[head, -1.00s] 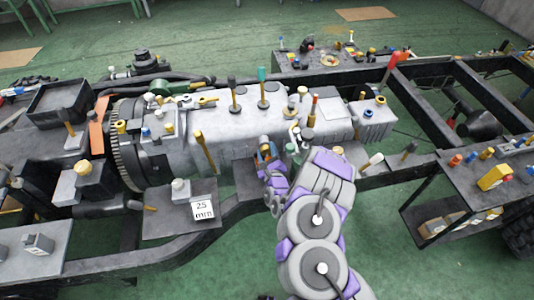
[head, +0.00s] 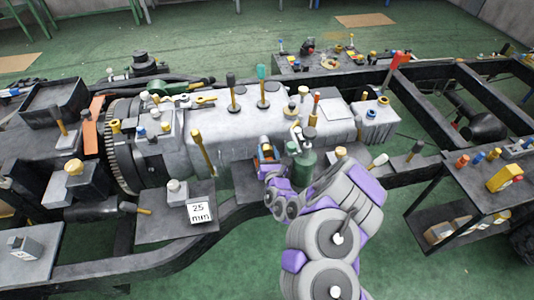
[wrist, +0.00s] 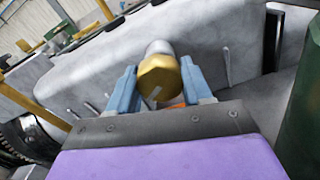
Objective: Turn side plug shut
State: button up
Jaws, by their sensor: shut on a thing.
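The side plug (wrist: 160,75) shows in the wrist view as a gold hexagonal head on a grey round boss, on the side of the grey gearbox casing (wrist: 120,60). My gripper (wrist: 165,88) has its blue fingers on either side of the gold head and is shut on it. In the head view my gripper (head: 266,158) is at the near side of the casing, below the middle of its top, and the plug is mostly hidden by it. How far the plug is screwed in cannot be told.
A green cylinder (head: 303,166) stands just right of my gripper, and shows at the right edge of the wrist view (wrist: 304,130). A yellow-handled lever (head: 202,150) leans to the left. A "25 mm" card (head: 200,213) sits on a dark plate. Parts trolley (head: 480,185) stands at right.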

jog(key=m, duration=0.6)
jog(key=shift+r, duration=0.15)
jog(key=shift+w+d, duration=0.1)
dwell(0.3)
jog(key=o, duration=1)
jog(key=shift+d, duration=0.1)
jog(key=shift+o, duration=0.2)
jog(key=shift+s, duration=0.4)
jog(key=p+v, duration=0.7)
jog(key=v, duration=0.9)
jog(key=shift+s, duration=0.25)
jog(key=shift+d, duration=0.15)
